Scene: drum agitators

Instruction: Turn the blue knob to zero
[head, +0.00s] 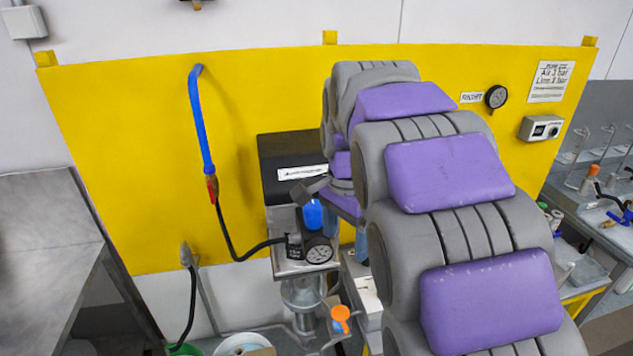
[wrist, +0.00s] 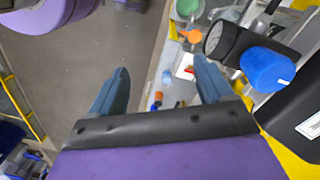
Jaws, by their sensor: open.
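The blue knob (head: 313,214) sits on top of a black regulator with a round gauge (head: 319,253), on a metal bracket in front of the yellow panel. In the wrist view the blue knob (wrist: 267,68) is at the upper right, with a short white mark on its side. The black gauge (wrist: 226,42) is just left of it. My gripper (wrist: 160,78) is open with nothing between its two blue-grey fingers. The knob lies to the right of the right finger, apart from it. In the head view my arm hides most of my gripper.
A black box (head: 288,160) with a white label is mounted behind the knob. A blue pipe (head: 200,120) with a red valve and black hose (head: 232,245) runs to the regulator. An orange knob (head: 341,314) is below. A metal table (head: 45,240) stands at left.

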